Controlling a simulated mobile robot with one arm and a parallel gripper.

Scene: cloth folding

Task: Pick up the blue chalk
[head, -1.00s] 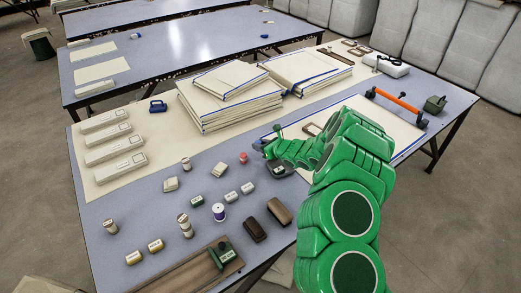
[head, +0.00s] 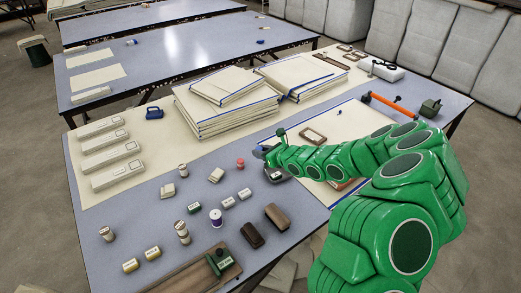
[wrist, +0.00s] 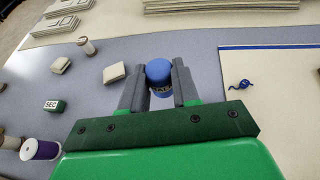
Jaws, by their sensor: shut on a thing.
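The blue chalk (wrist: 159,74) is a short blue cylinder with a pale label. In the wrist view it sits between the two grey fingers of my gripper (wrist: 161,65), which is shut on it. In the head view my gripper (head: 265,152) is over the near table, by the left edge of a cream sheet at the right. I cannot make out the chalk there.
Spools, pale blocks and small labelled pieces lie on the near table (head: 125,205) left of my gripper. A stack of cream cloths (head: 225,105) stands behind. A small blue item (wrist: 240,85) lies on the cream sheet (wrist: 285,110).

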